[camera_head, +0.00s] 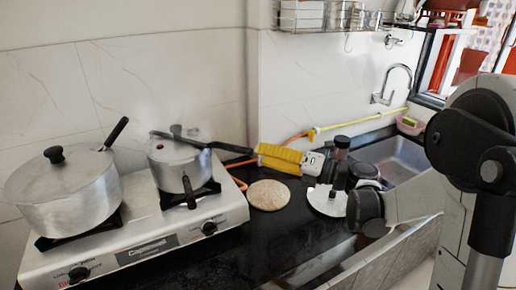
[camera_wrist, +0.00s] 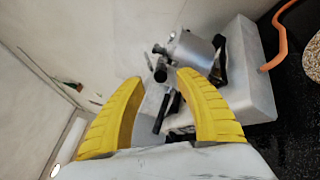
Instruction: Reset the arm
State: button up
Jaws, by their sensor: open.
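My gripper (camera_head: 278,158) has yellow ribbed fingers and is held above the counter, to the right of the stove, pointing left. In the wrist view my gripper (camera_wrist: 156,100) shows its two fingers spread apart with nothing between them. Past the fingertips, the wrist view shows the small silver pressure pot (camera_wrist: 188,52) on the stove. In the head view this pot (camera_head: 180,160) stands on the right burner, its long black handle reaching toward my fingers. I cannot tell whether the handle end touches a finger. No clay waterpot can be made out.
A large lidded pot (camera_head: 66,190) stands on the left burner of the white stove (camera_head: 150,235). A round speckled mat (camera_head: 268,195) lies on the black counter (camera_head: 255,245) below my gripper. An orange hose (camera_head: 240,163) runs behind. A sink (camera_head: 402,160) is at right.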

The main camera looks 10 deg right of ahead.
jog(key=w+d+r+m+t+h, duration=0.1)
jog(key=d+r+m+t+h, duration=0.1)
jog(key=r+m+t, duration=0.3)
jog(key=w+d+r+m+t+h, duration=0.2)
jog(key=r+m, duration=0.2)
jog(key=r, duration=0.3)
jog(key=s+d+r+m+t+h, duration=0.15)
jog(key=s+d+m+h, duration=0.35)
jog(key=d+m+h, duration=0.85)
jog(key=s+a+f+m+g, duration=0.3)
jog(key=s+f+m, duration=0.1)
jog(key=s+f, duration=0.3)
jog(key=s+a+f+m+g+y, duration=0.1)
jog(key=s+a+f+m+g, duration=0.2)
jog(key=s+f, duration=0.4)
jog(key=s+a+f+m+g+y, duration=0.1)
jog(key=s+a+f+m+g, duration=0.2)
jog(key=s, duration=0.6)
notch_tip(320, 180, down, 4)
jog(key=m+g, duration=0.2)
jog(key=m, duration=0.1)
jog(key=shift+f, duration=0.15)
